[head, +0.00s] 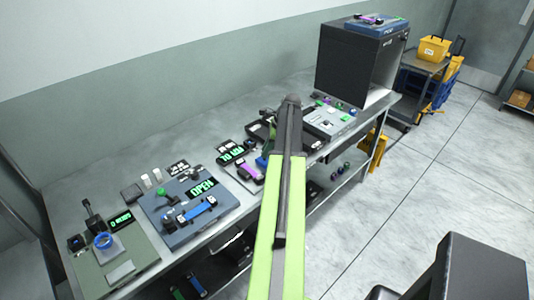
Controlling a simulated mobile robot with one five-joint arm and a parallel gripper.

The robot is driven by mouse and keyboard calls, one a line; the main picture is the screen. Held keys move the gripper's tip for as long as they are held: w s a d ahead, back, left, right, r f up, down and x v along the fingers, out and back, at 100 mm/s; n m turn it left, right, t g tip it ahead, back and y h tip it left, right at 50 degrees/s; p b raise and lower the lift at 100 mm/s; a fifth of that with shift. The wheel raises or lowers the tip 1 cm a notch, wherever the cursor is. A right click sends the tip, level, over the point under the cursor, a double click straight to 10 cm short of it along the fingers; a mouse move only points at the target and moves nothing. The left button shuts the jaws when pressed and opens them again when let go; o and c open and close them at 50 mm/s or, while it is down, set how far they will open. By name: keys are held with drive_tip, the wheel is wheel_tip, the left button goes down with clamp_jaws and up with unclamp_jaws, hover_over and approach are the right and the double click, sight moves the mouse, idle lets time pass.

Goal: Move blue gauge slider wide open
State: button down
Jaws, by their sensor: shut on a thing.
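A blue strap-like piece with black ends (197,211) lies on a blue-grey panel (225,205) on the bench; I cannot tell for sure that it is the gauge slider. The panel's green display (201,188) reads OPEN. It also bears a green knob (161,192). Another small blue piece (262,161) shows just left of my arm, partly hidden, near a purple piece (249,170) and a display reading TO ADJ (232,154). My green and black arm reaches over the bench to the right of these. My gripper is hidden behind the arm, and so is whatever it touches.
A green-grey panel with a blue ring (103,240) stands at the bench's left end. A grey panel (328,121) and a large black box (355,65) stand to the right. A lower shelf holds small parts. The floor (400,200) at right is largely clear.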

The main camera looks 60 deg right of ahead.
drive_tip(key=shift+d, duration=0.3)
drive_tip(key=c, duration=1.2)
unclamp_jaws()
drive_tip(key=shift+s, duration=0.15)
drive_tip(key=shift+a, duration=0.1)
drive_tip(key=p+v, duration=1.6)
drive_tip(key=v, duration=0.1)
drive_tip(key=shift+a+r, duration=0.15)
drive_tip(key=shift+r, duration=0.1)
